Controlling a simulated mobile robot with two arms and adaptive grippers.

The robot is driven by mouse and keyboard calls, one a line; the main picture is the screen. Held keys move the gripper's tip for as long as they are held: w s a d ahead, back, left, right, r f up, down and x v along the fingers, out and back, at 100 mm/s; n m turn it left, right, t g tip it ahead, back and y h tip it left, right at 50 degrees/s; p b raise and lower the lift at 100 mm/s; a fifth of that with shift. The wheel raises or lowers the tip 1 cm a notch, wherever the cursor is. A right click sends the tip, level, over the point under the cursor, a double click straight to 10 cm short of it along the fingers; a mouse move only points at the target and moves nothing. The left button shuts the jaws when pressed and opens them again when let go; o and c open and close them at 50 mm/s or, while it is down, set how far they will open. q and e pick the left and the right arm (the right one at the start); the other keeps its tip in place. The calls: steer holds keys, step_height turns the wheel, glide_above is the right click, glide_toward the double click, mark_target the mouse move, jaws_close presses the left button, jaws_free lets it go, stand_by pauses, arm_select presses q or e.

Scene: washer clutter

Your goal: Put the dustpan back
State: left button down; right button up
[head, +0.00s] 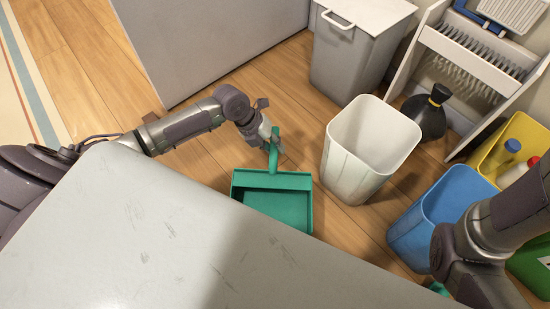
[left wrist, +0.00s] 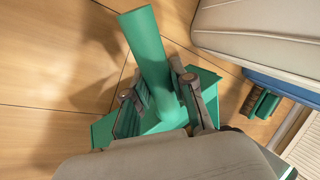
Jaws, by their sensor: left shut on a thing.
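The green dustpan (head: 285,205) is in front of my left arm in the head view, its pan toward the grey surface and its handle pointing away. My left gripper (head: 272,143) is shut on the handle. In the left wrist view the gripper's fingers (left wrist: 165,103) sit on both sides of the green handle (left wrist: 148,45), with the pan partly hidden behind them. I cannot tell whether the pan touches the floor. My right arm enters at the lower right of the head view, but its gripper is not visible.
A white open bin (head: 371,150) stands right of the dustpan. Beyond are a grey lidded bin (head: 345,60), a white rack (head: 425,75) and a black bag (head: 425,118). Blue (head: 420,225) and yellow (head: 530,130) bins stand right. A pale grey surface (head: 150,240) fills the front.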

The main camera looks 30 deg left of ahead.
arm_select(q)
step_height(320, 180, down, 4)
steer(key=b, duration=0.2)
steer(key=shift+b, duration=0.35)
steer(key=shift+r, duration=0.2)
steer(key=c, duration=1)
jaws_free()
